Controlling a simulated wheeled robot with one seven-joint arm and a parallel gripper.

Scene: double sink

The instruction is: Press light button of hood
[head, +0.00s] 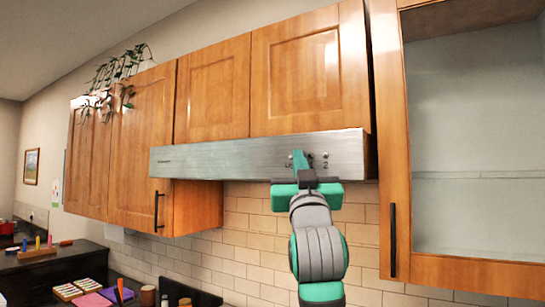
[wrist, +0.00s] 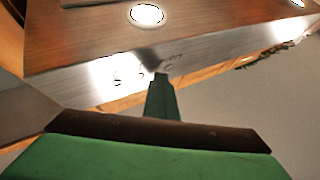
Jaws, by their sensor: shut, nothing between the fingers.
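The hood (head: 215,158) is a long brushed-metal strip under the wooden wall cabinets. Small round controls (head: 325,156) and dark markings sit on the right part of its front face. They also show in the wrist view (wrist: 118,80), partly washed out by glare. My green gripper (head: 300,160) is shut and empty, with its fingers up against or just before the hood face among these controls. In the wrist view the fingertips (wrist: 160,80) are at the face beside a small mark. The fingers hide part of the control row; I cannot tell whether they touch a button.
Wooden cabinets (head: 310,70) stand above the hood, and a glass-front cabinet (head: 475,130) is close on the right. A bright round spot (wrist: 147,14) shows on the hood's underside. A dark counter with small items (head: 90,300) is low on the left.

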